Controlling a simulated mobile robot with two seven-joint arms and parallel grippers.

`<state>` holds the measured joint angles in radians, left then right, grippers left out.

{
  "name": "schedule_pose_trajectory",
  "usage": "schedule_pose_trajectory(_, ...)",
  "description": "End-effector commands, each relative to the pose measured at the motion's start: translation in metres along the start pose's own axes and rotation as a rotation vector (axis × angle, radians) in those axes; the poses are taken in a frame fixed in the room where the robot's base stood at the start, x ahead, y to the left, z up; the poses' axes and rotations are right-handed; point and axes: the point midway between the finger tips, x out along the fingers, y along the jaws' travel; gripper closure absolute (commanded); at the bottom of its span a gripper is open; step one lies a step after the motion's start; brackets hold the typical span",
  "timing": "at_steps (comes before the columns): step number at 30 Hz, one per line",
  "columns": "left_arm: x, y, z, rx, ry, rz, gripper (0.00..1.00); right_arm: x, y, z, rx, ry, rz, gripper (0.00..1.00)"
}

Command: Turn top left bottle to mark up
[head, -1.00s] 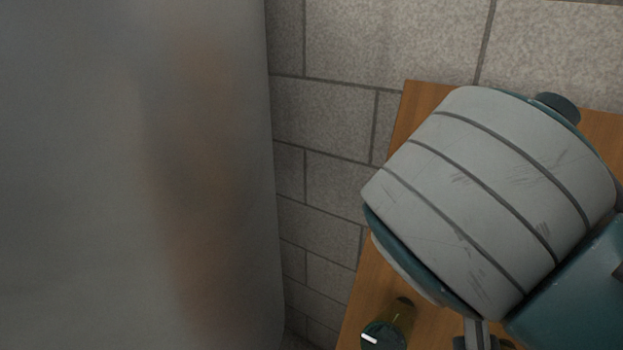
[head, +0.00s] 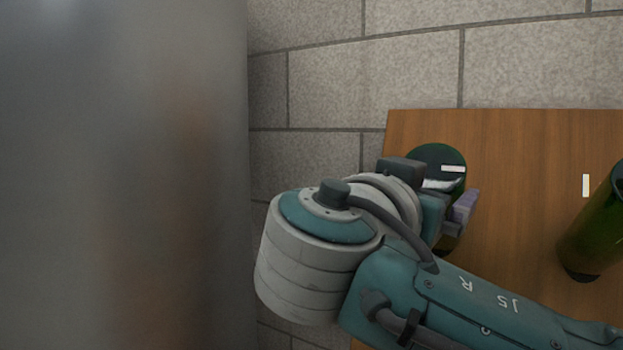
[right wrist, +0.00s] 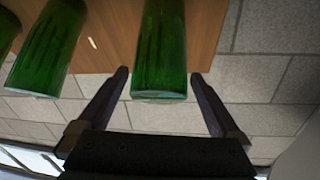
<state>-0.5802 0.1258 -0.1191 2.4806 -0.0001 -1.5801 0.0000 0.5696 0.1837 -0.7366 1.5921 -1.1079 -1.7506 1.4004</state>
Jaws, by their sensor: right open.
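The top left bottle (head: 428,153) is dark green and sticks out of the upper left of a wooden board (head: 530,135). Its round end faces me, with a white mark (head: 453,168) pointing to the right. My right gripper (head: 450,195) covers the lower part of this bottle. In the right wrist view the gripper (right wrist: 158,76) is open, with one finger on each side of the bottle (right wrist: 160,45) and a gap at both sides. My left gripper is not in view.
A second green bottle (head: 598,230) stands out of the board at the right; it also shows in the wrist view (right wrist: 45,50). A short white stripe (head: 586,185) is beside it. A block wall (head: 410,70) is behind. A large grey blurred surface (head: 110,180) fills the left.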

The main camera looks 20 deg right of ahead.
Motion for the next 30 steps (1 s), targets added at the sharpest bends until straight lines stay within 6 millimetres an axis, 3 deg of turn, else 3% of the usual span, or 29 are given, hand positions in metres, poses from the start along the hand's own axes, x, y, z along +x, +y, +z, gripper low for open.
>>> schedule_pose_trajectory(3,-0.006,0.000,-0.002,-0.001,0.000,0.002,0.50,0.024,0.001,-0.003,-0.004,0.003,0.003,0.00)
schedule_pose_trajectory(9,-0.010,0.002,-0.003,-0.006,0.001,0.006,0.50,0.049,0.000,-0.001,-0.003,0.000,0.000,0.00)
schedule_pose_trajectory(20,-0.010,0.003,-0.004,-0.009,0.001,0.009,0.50,0.055,0.000,0.001,-0.001,-0.003,0.000,0.00)
schedule_pose_trajectory(30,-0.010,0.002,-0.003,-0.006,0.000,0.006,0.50,0.055,0.000,0.001,-0.001,-0.003,0.000,0.38)
